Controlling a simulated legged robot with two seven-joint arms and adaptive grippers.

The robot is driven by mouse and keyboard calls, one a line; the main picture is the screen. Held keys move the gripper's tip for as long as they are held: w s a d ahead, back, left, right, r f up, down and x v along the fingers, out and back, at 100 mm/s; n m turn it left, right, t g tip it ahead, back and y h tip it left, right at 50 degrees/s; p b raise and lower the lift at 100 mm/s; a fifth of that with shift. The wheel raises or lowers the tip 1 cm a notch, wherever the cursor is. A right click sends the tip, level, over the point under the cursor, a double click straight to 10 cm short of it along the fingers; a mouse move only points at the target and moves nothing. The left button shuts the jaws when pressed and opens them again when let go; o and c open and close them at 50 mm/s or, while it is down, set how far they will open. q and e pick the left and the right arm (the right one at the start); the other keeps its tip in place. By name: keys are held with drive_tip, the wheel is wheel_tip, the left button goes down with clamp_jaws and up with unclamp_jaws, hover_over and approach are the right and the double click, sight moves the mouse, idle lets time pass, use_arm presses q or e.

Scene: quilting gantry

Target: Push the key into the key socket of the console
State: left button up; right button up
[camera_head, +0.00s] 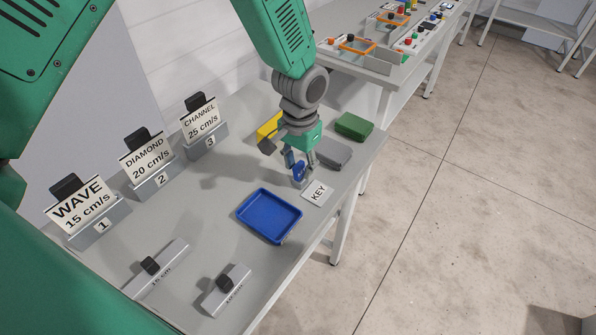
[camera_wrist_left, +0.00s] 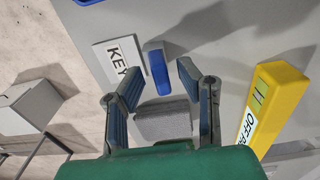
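The blue key (camera_wrist_left: 158,72) lies beside the white KEY label (camera_wrist_left: 120,58) on the near bench; the label also shows in the head view (camera_head: 318,192). My left gripper (camera_head: 298,180) is low over the bench beside the label. In the wrist view its two fingers (camera_wrist_left: 160,95) are spread apart with nothing between the pads. The key appears just beyond the fingertips, in the gap; contact cannot be seen. Panels with controls (camera_head: 418,38) stand on the far bench; the key socket cannot be made out.
A grey block (camera_head: 333,153), a green block (camera_head: 354,126) and a yellow block (camera_head: 269,125) sit close around the gripper. An empty blue tray (camera_head: 269,216) is in front. Signs in holders (camera_head: 150,162) line the left. A gap separates the benches.

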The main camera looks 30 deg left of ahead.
sight(302, 168)
use_arm(q)
drive_tip(key=shift+d+r, duration=0.2)
drive_tip(key=shift+d, duration=0.6)
clamp_jaws()
drive_tip(key=shift+d, duration=0.1)
drive_tip(key=shift+a+f, duration=0.1)
drive_tip(key=shift+a, duration=0.7)
drive_tip(key=shift+a+r+p, duration=0.2)
drive_tip(key=shift+p, duration=0.1)
drive_tip(key=shift+d+r+p, duration=0.25)
drive_tip(key=shift+r+p, duration=0.05)
drive_tip(key=shift+r, duration=0.05)
drive_tip(key=shift+s+d+r+p, duration=0.1)
drive_tip(key=shift+d+r+p, duration=0.15)
drive_tip(key=shift+r+p, duration=0.25)
drive_tip(key=shift+a+r+p, duration=0.25)
drive_tip(key=shift+r+p, duration=0.4)
use_arm(e)
drive_tip(key=r, duration=0.3)
drive_tip(key=shift+d+r, duration=0.2)
drive_tip(key=shift+d, duration=0.2)
use_arm(q)
drive_tip(key=shift+d, duration=0.15)
use_arm(e)
drive_tip(key=shift+d, duration=0.1)
